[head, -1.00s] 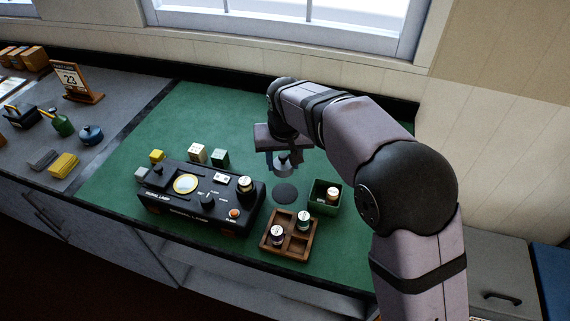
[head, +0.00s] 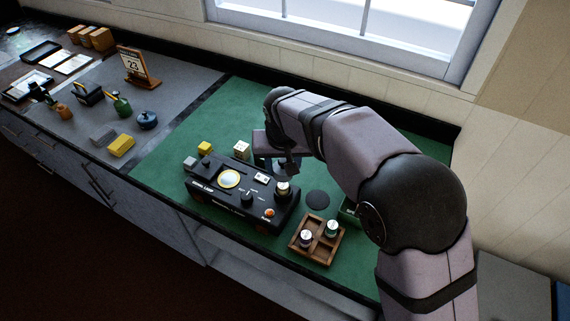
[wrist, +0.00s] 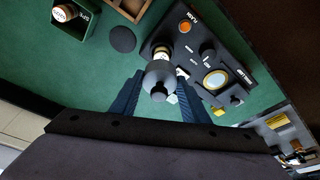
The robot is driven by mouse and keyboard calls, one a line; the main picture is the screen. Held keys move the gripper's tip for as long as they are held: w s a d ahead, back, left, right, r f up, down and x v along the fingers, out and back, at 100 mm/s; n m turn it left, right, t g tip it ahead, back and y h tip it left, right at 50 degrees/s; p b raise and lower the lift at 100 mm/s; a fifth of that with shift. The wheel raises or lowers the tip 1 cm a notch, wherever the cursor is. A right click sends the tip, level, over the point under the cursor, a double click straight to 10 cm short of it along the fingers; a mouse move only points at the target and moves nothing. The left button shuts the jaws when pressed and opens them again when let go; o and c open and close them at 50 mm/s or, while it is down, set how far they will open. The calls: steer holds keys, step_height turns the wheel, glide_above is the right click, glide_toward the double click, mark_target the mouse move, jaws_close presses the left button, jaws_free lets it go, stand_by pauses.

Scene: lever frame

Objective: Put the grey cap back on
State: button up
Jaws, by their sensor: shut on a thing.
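My gripper (head: 284,163) is shut on the grey cap (wrist: 160,76), which sits between its two dark fingers in the wrist view. In the head view the gripper and cap are just behind the right end of the black signal lamp box (head: 227,205). A cylindrical piece with a pale top (head: 283,187) stands on that end of the box, in front of the gripper. In the wrist view the cap partly covers this piece (wrist: 163,51). I cannot tell whether the cap touches it.
A black disc (head: 318,199) lies on the green mat right of the box. A wooden tray (head: 297,245) with two small jars stands in front of it. A green bin (wrist: 87,29) holding a jar is partly hidden by my arm in the head view. Small blocks (head: 205,147) stand behind the box.

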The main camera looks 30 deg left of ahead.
mark_target(283, 184)
steer(key=shift+f, duration=0.1)
step_height(283, 184, down, 4)
steer(key=b, duration=0.3)
steer(key=shift+f+b, duration=0.85)
steer(key=shift+f, duration=0.2)
steer(key=shift+f, duration=0.15)
stand_by(2.4)
steer(key=o, duration=1.6)
steer(key=shift+r+p, duration=0.2)
steer(key=shift+p, duration=0.2)
steer(key=shift+r+p, duration=2.65)
steer(key=shift+r, duration=0.7)
